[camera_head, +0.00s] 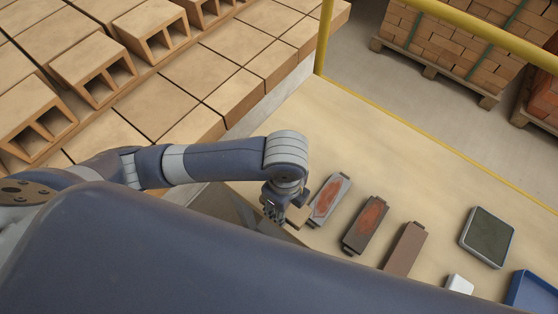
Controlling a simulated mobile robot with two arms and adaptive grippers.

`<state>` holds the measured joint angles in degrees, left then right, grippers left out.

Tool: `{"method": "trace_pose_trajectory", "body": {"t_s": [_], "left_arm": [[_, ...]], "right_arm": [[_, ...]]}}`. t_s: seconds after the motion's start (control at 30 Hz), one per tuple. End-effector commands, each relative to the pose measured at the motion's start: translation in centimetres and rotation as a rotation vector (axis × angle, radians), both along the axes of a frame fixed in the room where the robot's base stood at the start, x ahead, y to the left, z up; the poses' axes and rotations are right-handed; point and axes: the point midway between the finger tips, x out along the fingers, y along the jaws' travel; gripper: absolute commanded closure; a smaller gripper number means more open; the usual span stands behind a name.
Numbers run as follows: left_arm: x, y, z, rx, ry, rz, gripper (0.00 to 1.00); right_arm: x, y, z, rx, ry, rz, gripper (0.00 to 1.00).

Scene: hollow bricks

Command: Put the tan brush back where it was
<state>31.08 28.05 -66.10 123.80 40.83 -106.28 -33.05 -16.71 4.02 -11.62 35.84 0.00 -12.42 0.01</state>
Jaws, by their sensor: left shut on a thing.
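My left gripper (274,207) is at the left edge of the table, shut on a small tan block-like thing that I take to be the tan brush (299,212). Most of the brush is hidden by the gripper. It shows just left of a light grey holder with a reddish pad (330,198); I cannot tell whether they touch. To the right lie a dark grey holder with a reddish pad (367,224) and a plain brown holder (405,249). My right gripper is not in view.
A grey-rimmed dark tray (487,237), a white item (459,284) and a blue tray (533,290) lie at the right of the tan table (370,140). Its far part is clear. A yellow rail (430,155) edges it. Hollow bricks (92,66) stand at upper left.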

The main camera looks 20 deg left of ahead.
Motion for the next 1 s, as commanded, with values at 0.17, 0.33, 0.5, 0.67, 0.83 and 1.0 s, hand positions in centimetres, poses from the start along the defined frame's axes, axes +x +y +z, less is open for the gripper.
{"method": "trace_pose_trajectory", "body": {"t_s": [0.17, 0.33, 0.5, 0.67, 0.83, 1.0], "left_arm": [[3.2, 1.4, -0.1, 0.004, -0.004, -0.002, 0.78], [7.4, 3.2, -0.5, 0.003, -0.002, 0.0, 0.78], [11.1, 4.7, -0.9, 0.003, -0.002, -0.003, 0.78], [13.1, 5.5, -1.2, 0.0, -0.001, -0.006, 0.78], [14.1, 5.9, -1.4, 0.0, -0.001, -0.006, 0.78], [14.4, 6.2, -3.4, 0.002, 0.002, -0.006, 0.78]], "right_arm": [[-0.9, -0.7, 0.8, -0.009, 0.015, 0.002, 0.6], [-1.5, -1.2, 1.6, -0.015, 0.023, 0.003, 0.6], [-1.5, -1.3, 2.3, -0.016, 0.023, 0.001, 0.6], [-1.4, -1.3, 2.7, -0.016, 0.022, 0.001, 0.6], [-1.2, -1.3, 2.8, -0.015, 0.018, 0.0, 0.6], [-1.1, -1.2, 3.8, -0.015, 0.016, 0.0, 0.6]]}}
